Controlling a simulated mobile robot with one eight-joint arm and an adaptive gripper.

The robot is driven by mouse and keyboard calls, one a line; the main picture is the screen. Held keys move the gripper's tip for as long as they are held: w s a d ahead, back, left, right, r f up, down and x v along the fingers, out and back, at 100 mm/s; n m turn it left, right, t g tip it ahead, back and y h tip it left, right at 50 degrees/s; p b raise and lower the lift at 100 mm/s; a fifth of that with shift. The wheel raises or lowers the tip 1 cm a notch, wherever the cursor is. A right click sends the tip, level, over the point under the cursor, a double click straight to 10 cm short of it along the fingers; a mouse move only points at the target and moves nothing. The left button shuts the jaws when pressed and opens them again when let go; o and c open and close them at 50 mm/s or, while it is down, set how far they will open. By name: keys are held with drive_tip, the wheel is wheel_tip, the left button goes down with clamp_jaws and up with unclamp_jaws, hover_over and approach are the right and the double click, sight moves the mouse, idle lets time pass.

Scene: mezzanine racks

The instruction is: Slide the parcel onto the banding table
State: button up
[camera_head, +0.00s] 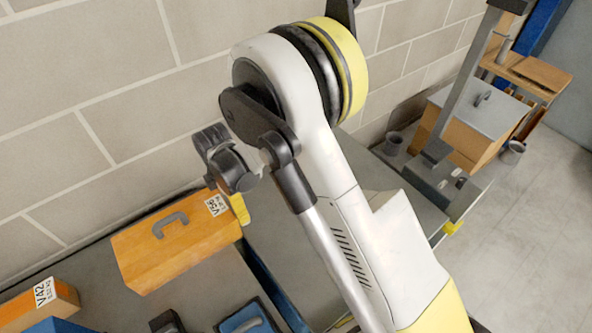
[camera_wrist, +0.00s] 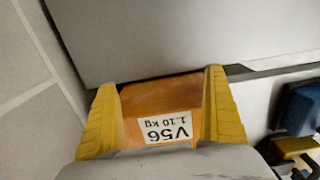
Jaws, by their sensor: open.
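The parcel is an orange box (camera_head: 178,243) with a grey handle on top and a white label reading V56. It lies on a grey surface (camera_head: 205,292) by the wall in the head view. In the wrist view, its labelled end (camera_wrist: 160,95) shows between the two yellow fingers of my gripper (camera_wrist: 162,82). The fingers are spread, one at each side of the parcel; I cannot tell whether they touch it. In the head view my gripper (camera_head: 238,205) is at the parcel's right end, mostly hidden by my arm. A second grey tabletop (camera_head: 372,172), possibly the banding table, is partly hidden behind my arm.
A smaller orange box (camera_head: 38,303) labelled V42 lies at the lower left. A blue item (camera_head: 248,320) and a dark item (camera_head: 166,321) are in front of the parcel. The block wall (camera_head: 100,90) runs close behind. A grey upright post (camera_head: 465,85) stands at the right.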

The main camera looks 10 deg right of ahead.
sight(214, 214)
drive_tip(key=shift+s+a+b, duration=0.15)
drive_tip(key=shift+s+a, duration=0.3)
drive_tip(key=shift+a, duration=0.5)
drive_tip(key=shift+s+a+b, duration=0.15)
drive_tip(key=shift+s+a, duration=0.35)
drive_tip(key=shift+a, duration=0.5)
drive_tip(key=shift+s+a+b, duration=0.15)
drive_tip(key=shift+s+a, duration=0.3)
drive_tip(key=shift+a, duration=0.5)
drive_tip(key=shift+s+a, duration=0.3)
drive_tip(key=shift+a, duration=0.3)
drive_tip(key=shift+s+a, duration=0.3)
drive_tip(key=shift+a, duration=0.3)
drive_tip(key=shift+w+d, duration=0.1)
drive_tip(key=shift+d, duration=0.05)
drive_tip(key=shift+w+d+b, duration=0.25)
drive_tip(key=shift+w+d, duration=0.05)
drive_tip(key=shift+d, duration=0.35)
drive_tip(key=shift+w+d+b, duration=0.2)
drive_tip(key=shift+w+d, duration=0.05)
drive_tip(key=shift+d, duration=0.4)
wheel_tip(214, 214, up, 13)
drive_tip(key=p, duration=0.7)
